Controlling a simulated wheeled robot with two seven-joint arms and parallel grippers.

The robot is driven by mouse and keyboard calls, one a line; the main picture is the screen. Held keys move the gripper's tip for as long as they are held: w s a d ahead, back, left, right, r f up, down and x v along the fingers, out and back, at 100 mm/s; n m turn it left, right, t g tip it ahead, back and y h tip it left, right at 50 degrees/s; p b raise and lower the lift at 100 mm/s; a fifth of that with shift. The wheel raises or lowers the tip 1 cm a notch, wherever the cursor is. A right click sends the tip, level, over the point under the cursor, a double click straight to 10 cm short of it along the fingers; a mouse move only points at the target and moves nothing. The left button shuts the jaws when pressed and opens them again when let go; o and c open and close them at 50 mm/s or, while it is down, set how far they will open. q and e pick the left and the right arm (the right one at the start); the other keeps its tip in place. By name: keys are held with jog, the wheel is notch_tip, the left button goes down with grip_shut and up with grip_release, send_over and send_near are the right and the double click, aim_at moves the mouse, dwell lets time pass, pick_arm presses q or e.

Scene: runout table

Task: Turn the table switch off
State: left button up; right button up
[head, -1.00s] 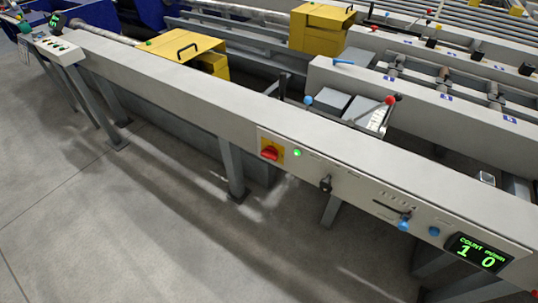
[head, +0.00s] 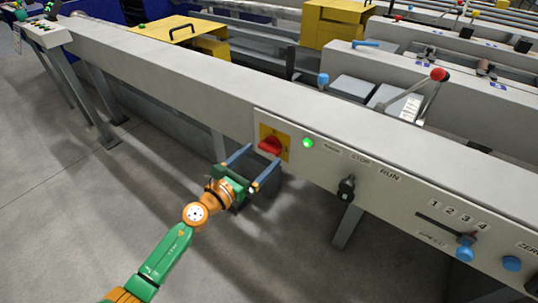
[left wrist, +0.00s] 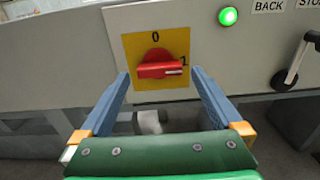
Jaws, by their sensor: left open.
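The table switch is a red rotary knob (head: 270,146) on a yellow plate (head: 281,154) on the table's front panel. In the left wrist view the knob (left wrist: 158,66) lies level, its white mark toward the 1 at the right; the 0 is at the top. A green lamp (head: 308,143) beside it is lit. My left gripper (head: 258,166) is open in front of the plate. In the left wrist view its blue fingers (left wrist: 160,76) stand on either side of the knob's lower part; I cannot tell whether they touch it. My right gripper is not in view.
On the same panel, to the right, are a black selector lever (head: 346,188) and a blue-knobbed speed lever (head: 465,250). A red-knobbed lever (head: 438,75) rises behind the table's beam (head: 200,80). The floor in front is clear.

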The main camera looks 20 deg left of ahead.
aim_at(271, 147)
pick_arm(q)
jog(key=shift+x, duration=1.05)
jog(key=shift+w+f, duration=0.1)
jog(key=c, duration=1.2)
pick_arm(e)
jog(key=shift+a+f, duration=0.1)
